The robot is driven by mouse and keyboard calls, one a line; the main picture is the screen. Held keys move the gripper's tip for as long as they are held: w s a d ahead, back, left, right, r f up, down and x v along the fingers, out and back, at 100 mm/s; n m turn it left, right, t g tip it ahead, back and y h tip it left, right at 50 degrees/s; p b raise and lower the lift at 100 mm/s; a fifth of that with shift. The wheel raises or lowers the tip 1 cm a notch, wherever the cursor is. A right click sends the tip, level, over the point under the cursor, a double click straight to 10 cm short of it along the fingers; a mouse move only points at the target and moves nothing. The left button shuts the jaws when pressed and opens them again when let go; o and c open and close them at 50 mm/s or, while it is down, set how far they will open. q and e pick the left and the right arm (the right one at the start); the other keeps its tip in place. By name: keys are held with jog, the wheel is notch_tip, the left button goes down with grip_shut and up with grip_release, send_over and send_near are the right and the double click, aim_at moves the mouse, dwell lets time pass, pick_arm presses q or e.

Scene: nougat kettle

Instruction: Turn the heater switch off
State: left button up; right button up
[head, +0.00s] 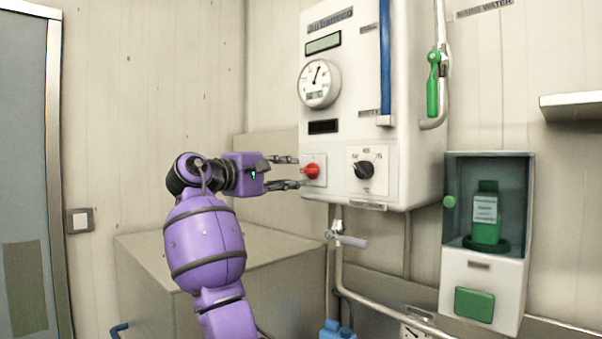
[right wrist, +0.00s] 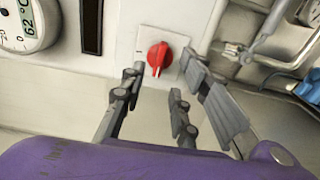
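The heater unit (head: 350,135) is a white box on the wall. Its red switch knob (head: 311,171) sits on a small white plate at the lower left of the front. My right gripper (head: 292,172) is in front of the red knob with its fingers apart, one above and one below it in the head view. In the right wrist view the red knob (right wrist: 158,58) shows upright, just beyond and between the open fingertips (right wrist: 157,85). I cannot tell whether any finger touches it. My left gripper is not in view.
A black dial (head: 365,170) is right of the red knob. A round gauge (head: 319,84) is above. Pipes and a valve (head: 346,239) run below the heater. A grey box (head: 145,270) stands below, and a green-bottle cabinet (head: 487,240) hangs at right.

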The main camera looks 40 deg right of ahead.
jog(key=a, duration=0.6)
jog(key=shift+s+a, duration=0.3)
jog(key=shift+a, duration=0.05)
